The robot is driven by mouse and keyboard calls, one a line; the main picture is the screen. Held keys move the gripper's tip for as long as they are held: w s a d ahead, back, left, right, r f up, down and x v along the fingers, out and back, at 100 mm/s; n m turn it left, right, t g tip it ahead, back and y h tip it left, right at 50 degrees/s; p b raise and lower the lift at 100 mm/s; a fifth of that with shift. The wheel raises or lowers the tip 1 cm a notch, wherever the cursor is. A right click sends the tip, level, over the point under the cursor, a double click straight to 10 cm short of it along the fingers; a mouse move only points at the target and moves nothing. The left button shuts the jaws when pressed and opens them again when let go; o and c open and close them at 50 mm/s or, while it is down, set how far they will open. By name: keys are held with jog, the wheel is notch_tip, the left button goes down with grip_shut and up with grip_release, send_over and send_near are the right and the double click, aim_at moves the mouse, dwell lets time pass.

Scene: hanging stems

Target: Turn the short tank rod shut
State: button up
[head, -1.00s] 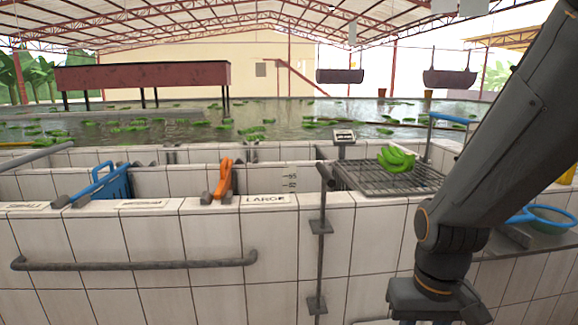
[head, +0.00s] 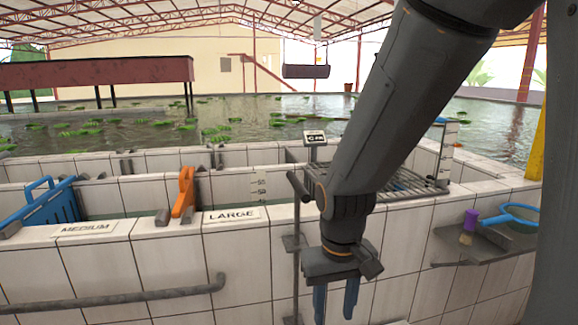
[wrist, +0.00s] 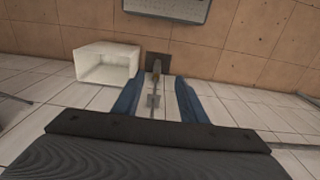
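A dark upright rod with a crossbar handle (head: 297,185) stands against the tiled tank wall, held by brackets. It is the only wall rod I see in the head view; I cannot tell whether it is the short one. My gripper (head: 335,303) hangs in front of the wall to the right of the rod, pointing down, its blue fingers apart. In the wrist view my gripper (wrist: 158,88) is open, with nothing clearly held. A thin metal piece with small plates (wrist: 154,98) shows between the fingers; I cannot tell its distance or whether it is the rod.
A wall rail (head: 130,302) runs at lower left. A shelf with a blue net (head: 511,217) juts out right. A white box (wrist: 105,63) stands on the floor in the wrist view.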

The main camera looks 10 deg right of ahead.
jog(key=w+r+t+p, duration=0.1)
jog(key=w+r+p, duration=0.2)
jog(key=w+r, duration=0.3)
jog(key=w+r+t+p, duration=0.1)
jog(key=w+r+p, duration=0.3)
jog(key=w+r, duration=0.1)
jog(key=w+a+r+t+p, duration=0.1)
jog(key=w+r+p, duration=0.2)
jog(key=w+r, duration=0.3)
jog(key=shift+w+r+n+h, duration=0.3)
jog(key=shift+r+h, duration=0.1)
jog(key=shift+r, duration=0.3)
jog(key=t+h, duration=0.1)
send_near(293, 176)
jog(key=f, duration=0.1)
jog(key=shift+w+p+x, duration=0.15)
jog(key=shift+p+x, duration=0.45)
jog(key=shift+x, duration=1.4)
jog(key=shift+w+p+x, duration=0.15)
jog(key=shift+p+x, duration=0.4)
jog(key=shift+x, duration=1.45)
jog(key=shift+r, duration=0.15)
grip_shut()
